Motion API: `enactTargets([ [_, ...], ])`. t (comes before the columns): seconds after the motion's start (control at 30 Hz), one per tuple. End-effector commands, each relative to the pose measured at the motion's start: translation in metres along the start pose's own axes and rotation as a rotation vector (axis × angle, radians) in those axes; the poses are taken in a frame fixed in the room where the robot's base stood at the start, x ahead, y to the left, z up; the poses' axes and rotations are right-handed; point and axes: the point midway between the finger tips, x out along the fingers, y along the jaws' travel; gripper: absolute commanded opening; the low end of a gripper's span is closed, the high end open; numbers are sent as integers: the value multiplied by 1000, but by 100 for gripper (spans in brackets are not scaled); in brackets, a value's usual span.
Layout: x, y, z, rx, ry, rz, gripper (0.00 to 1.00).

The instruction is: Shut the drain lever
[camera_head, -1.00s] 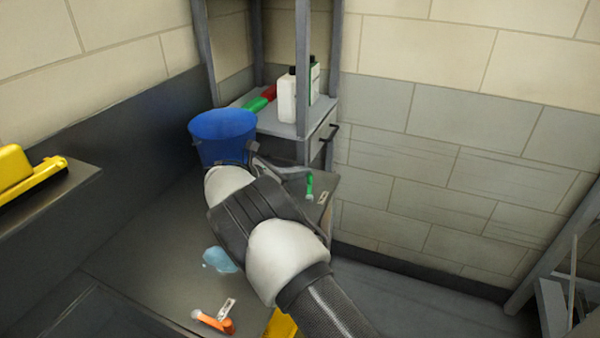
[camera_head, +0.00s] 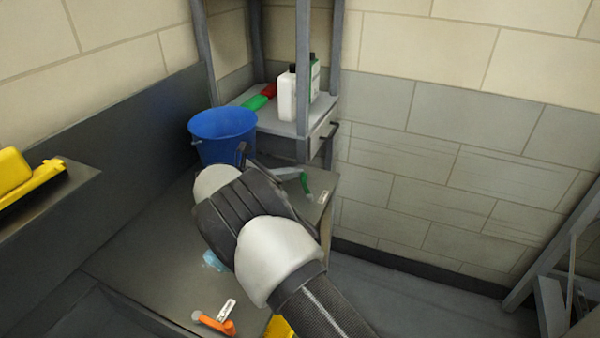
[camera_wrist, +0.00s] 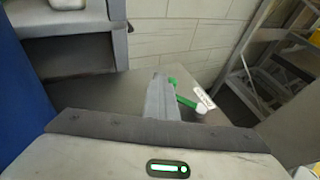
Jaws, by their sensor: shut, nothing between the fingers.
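A green lever (camera_head: 305,184) with a pale knob stands at the worktop's right edge, beside a small white label (camera_head: 322,197). It also shows in the wrist view (camera_wrist: 186,101), just right of my fingers. An orange lever (camera_head: 216,323) with a pale knob lies near the front, beside another white label (camera_head: 227,309). The label text is too small to read, so I cannot tell which lever is the drain lever. My gripper (camera_head: 302,173) is shut and empty, its fingertips (camera_wrist: 160,86) right beside the green lever. Whether they touch it is unclear.
A blue bucket (camera_head: 222,136) stands behind my wrist. A shelf unit (camera_head: 285,127) behind holds white bottles (camera_head: 288,97) and red and green items. A light blue patch (camera_head: 212,261) lies on the worktop (camera_head: 150,245). A yellow brush (camera_head: 35,185) sits on a ledge at left.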

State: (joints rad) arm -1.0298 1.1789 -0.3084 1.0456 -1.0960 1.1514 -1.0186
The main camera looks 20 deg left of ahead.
Motion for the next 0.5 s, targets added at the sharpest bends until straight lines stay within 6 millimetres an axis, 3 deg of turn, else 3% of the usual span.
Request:
enactTargets([
  [0.03, -6, -16, -6, -12, 1, -51, 0],
  [0.5, -112, -5, 2, -4, -9, -37, 0],
])
